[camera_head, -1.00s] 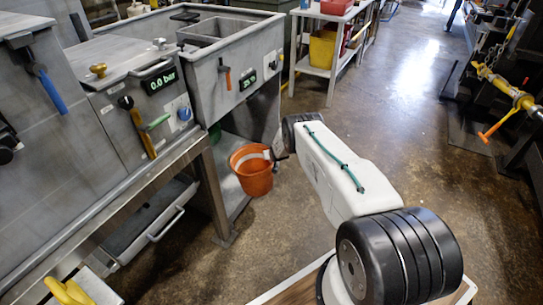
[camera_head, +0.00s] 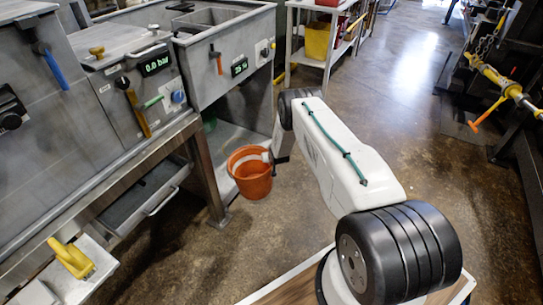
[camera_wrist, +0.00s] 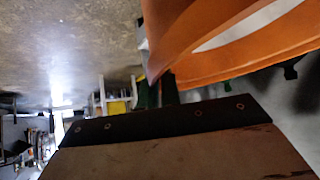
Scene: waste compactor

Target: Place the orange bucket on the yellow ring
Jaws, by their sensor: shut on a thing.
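The orange bucket (camera_head: 250,178) hangs at the far end of my outstretched arm, in front of the low shelf under the sink unit. My gripper (camera_head: 269,157) is at the right side of its rim and shut on it. In the wrist view, the orange bucket wall (camera_wrist: 205,35) fills the upper right, and my gripper (camera_wrist: 157,85) meets its edge. The bucket looks upright in the head view. Its height above the floor is hard to tell. I cannot make out a yellow ring in either view.
A steel bench with a sink unit (camera_head: 222,80) runs along the left, its leg (camera_head: 206,180) near the bucket. A yellow handle (camera_head: 72,258) sits at lower left. A white rack (camera_head: 310,60) stands behind. Open floor (camera_head: 420,110) lies to the right.

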